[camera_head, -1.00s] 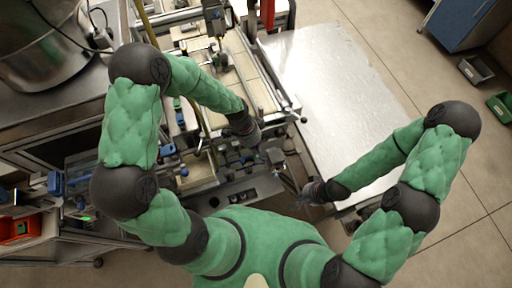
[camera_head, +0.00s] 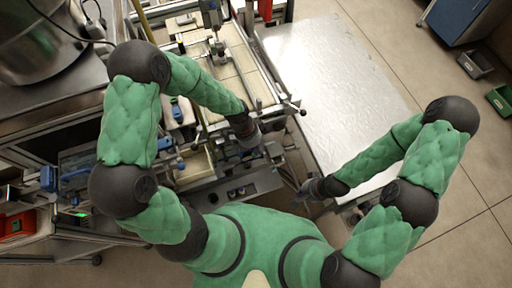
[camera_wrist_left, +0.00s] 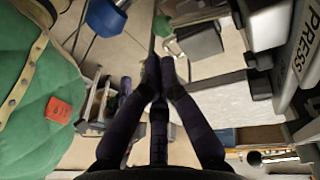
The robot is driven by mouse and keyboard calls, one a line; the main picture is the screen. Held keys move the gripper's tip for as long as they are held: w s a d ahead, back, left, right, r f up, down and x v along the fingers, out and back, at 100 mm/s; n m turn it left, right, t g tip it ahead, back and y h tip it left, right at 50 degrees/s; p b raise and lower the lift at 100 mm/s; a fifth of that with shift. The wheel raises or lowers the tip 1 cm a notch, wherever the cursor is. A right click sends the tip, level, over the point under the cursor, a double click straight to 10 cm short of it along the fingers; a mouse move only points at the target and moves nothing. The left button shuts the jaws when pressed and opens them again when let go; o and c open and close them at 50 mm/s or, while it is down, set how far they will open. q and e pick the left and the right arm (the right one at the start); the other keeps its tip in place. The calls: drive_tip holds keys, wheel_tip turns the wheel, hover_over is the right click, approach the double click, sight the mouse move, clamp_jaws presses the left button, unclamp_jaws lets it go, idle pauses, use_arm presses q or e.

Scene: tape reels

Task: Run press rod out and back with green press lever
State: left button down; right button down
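The press machine (camera_head: 235,62) stands ahead of me in the head view, with a grey upright unit (camera_head: 211,14) over its pale bed. A panel lettered PRESS (camera_wrist_left: 310,45) is at the right edge of the left wrist view. I cannot pick out the press rod or the green press lever with certainty. My left gripper (camera_head: 264,153) is low over the machine's near right corner; in the left wrist view its dark fingers (camera_wrist_left: 160,78) come together, with nothing visible between them. My right gripper (camera_head: 303,190) is beside the metal plate's near left edge, too small to read.
A bare metal plate (camera_head: 330,85) lies to the right of the machine. A large steel drum (camera_head: 35,45) stands at the upper left. A blue cabinet (camera_head: 455,18), a grey bin (camera_head: 475,64) and a green bin (camera_head: 500,98) are at the far right.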

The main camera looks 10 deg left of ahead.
use_arm(q)
drive_tip(key=shift+r, duration=0.2)
drive_tip(key=shift+r+p, duration=0.6)
drive_tip(key=shift+r, duration=0.2)
drive_tip(key=s+r+p, duration=0.1)
drive_tip(key=s+r, duration=0.1)
drive_tip(key=r, duration=0.4)
drive_tip(key=s+d+r+p, duration=0.1)
drive_tip(key=s+r+p, duration=0.1)
drive_tip(key=r, duration=0.4)
drive_tip(key=shift+s+d, duration=0.3)
drive_tip(key=shift+s, duration=0.05)
drive_tip(key=shift+r, duration=0.1)
